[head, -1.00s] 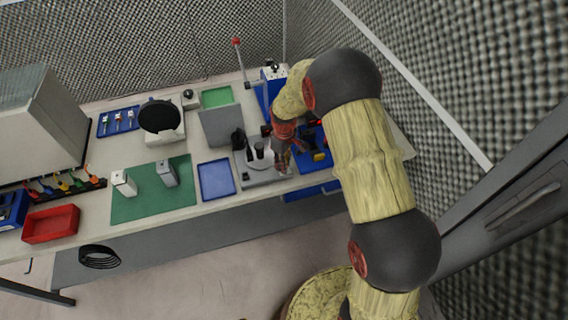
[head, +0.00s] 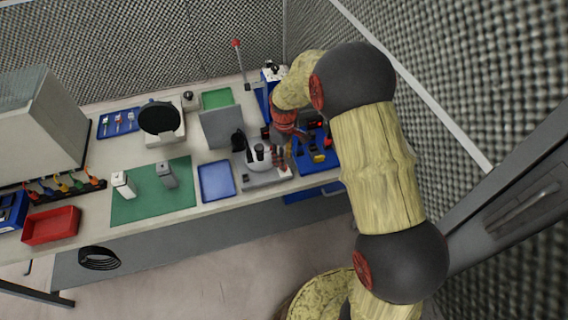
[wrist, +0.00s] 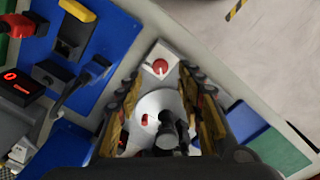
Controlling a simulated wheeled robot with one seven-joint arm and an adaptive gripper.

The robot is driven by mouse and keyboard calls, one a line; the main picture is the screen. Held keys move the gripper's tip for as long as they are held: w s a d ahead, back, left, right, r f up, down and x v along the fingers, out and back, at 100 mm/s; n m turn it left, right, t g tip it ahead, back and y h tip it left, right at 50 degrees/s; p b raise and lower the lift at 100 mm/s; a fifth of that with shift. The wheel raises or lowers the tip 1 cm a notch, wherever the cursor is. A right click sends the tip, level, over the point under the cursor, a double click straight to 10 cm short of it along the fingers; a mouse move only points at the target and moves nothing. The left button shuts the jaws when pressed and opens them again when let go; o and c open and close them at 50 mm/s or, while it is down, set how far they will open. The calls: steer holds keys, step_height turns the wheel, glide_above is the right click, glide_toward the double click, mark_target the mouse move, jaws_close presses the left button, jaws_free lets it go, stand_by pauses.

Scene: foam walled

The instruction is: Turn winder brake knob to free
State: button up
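The winder (head: 262,178) is a pale base at the table's front edge with a round light plate and dark upright parts. In the wrist view its plate (wrist: 150,104) carries a small red mark and a black post. A red round knob (wrist: 160,67) sits on the pale end of the base; I take it as the brake knob. Its setting is too small to read. My gripper (wrist: 160,88) is open, its fingers on either side of the plate with a gap between them. In the head view my gripper (head: 282,156) is over the winder's right side.
A blue board (head: 318,160) with yellow, red and black fittings is right of the winder. A blue tray (head: 216,181) and a green mat (head: 140,205) lie left. A grey upright panel (head: 221,127) stands behind. The floor in front is open.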

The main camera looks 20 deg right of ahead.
step_height(320, 180, up, 7)
stand_by(0.3)
stand_by(0.5)
steer(key=s+r+m+t+b, duration=0.2)
steer(key=s+r, duration=0.3)
steer(key=s, duration=0.5)
steer(key=s+r+m+t+b, duration=0.1)
steer(key=s+r+m+b, duration=0.1)
steer(key=s+r, duration=0.4)
steer(key=s+r+m+t+b, duration=0.2)
steer(key=s+r, duration=0.4)
steer(key=s, duration=0.8)
steer(key=shift+r+m+t, duration=0.2)
steer(key=shift+m+t, duration=0.1)
steer(key=shift+m, duration=0.6)
